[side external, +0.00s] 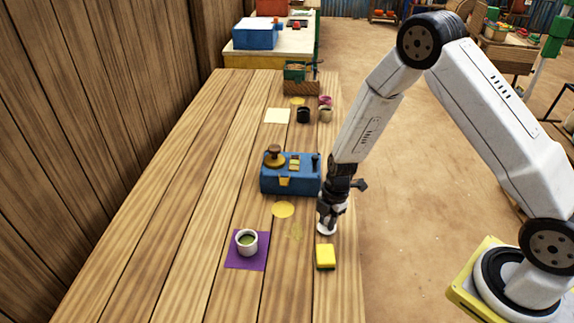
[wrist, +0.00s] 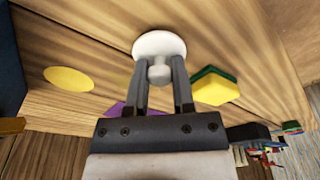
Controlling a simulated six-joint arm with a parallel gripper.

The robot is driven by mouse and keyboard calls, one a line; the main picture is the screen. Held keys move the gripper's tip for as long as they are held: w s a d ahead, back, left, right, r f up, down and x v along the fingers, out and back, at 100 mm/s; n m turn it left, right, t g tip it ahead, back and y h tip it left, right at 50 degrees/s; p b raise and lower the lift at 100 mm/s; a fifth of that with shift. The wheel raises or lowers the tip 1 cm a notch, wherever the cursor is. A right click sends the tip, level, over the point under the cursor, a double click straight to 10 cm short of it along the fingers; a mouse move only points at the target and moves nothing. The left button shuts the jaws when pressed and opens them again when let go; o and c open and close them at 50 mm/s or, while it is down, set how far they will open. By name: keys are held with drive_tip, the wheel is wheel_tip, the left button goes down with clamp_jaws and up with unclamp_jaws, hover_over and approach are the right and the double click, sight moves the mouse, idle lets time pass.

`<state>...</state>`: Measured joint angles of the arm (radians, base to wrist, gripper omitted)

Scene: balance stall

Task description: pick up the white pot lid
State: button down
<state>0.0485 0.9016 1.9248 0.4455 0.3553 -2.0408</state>
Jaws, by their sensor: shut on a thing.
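The white pot lid (wrist: 158,43) is a round disc with a knob, in the upper middle of the wrist view. My gripper (wrist: 161,80) is shut on its knob, one finger on each side. In the side external view the lid (side external: 326,230) shows as a white rim under my gripper (side external: 328,217), near the table's right edge. The fingers hide part of it there. I cannot tell whether the lid touches the table.
A yellow sponge (side external: 326,257) lies close in front of the lid. A white cup (side external: 246,243) with green contents stands on a purple mat (side external: 233,262). A blue box (side external: 278,186) stands behind, and a yellow disc (side external: 283,210) lies left of the lid. Bare table is at far left.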

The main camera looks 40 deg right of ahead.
drive_tip(key=shift+r, duration=0.45)
drive_tip(key=s+r, duration=1.1)
drive_tip(key=s, duration=0.3)
drive_tip(key=shift+w, duration=0.1)
drive_tip(key=w+a+f+n+g, duration=0.1)
drive_tip(key=w+a+n, duration=0.5)
drive_tip(key=w+a, duration=1.4)
drive_tip(key=shift+w, duration=1.15)
drive_tip(key=shift+d+f, duration=0.1)
drive_tip(key=shift+f, duration=0.1)
